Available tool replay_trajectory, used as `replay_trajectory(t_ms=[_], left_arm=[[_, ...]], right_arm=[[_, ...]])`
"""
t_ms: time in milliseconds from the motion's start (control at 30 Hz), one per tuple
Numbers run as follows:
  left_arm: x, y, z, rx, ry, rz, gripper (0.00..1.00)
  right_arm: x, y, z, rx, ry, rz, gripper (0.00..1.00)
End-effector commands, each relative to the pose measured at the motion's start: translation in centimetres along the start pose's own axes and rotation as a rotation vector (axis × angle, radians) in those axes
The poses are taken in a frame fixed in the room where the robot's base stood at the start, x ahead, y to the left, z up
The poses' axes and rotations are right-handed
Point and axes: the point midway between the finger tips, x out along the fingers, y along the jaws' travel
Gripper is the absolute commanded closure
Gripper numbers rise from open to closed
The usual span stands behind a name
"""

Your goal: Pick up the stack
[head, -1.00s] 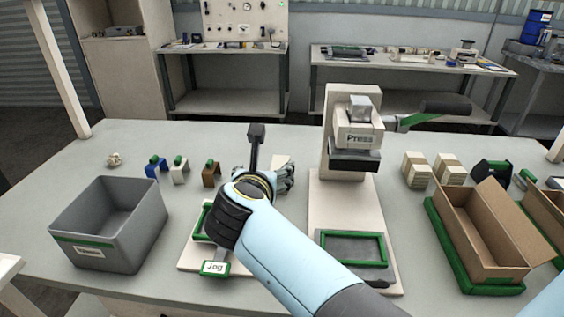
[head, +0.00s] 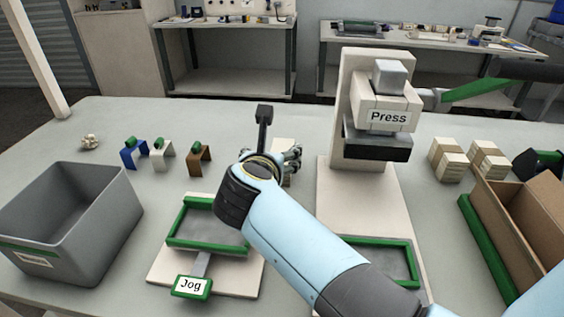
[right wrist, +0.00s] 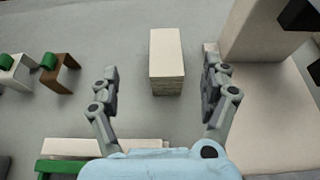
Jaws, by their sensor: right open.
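The stack (right wrist: 166,62) is a cream block of layered sheets standing on the table, seen from above in the right wrist view. In the head view my right gripper mostly hides it, and only its pale top (head: 282,145) shows. My right gripper (right wrist: 160,82) is open and empty. Its two fingers are spread left and right of the stack's near end, with clear gaps. In the head view the gripper (head: 290,163) is just behind the jog tray (head: 208,246). My left gripper is not in view.
A press (head: 360,185) with a green-framed bed stands close right of the stack. Blue, white and brown clips (head: 200,160) stand to its left. A grey bin (head: 75,225) is at the left. Banded stacks (head: 448,162) and a cardboard box (head: 520,215) are at the right.

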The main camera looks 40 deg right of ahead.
Motion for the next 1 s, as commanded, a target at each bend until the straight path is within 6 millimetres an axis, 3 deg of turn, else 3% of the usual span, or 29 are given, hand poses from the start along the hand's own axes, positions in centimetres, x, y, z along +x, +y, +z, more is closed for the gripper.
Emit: replay_trajectory(t_ms=[33,167,1000], left_arm=[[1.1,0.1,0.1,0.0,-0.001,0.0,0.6],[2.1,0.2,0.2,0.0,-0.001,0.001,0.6],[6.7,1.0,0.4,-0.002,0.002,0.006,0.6]], right_arm=[[0.4,0.0,-1.0,-0.001,0.0,0.0,0.19],[0.9,0.0,-2.0,-0.001,0.0,0.0,0.19],[11.4,-0.9,-2.1,-0.002,0.0,0.0,0.19]])
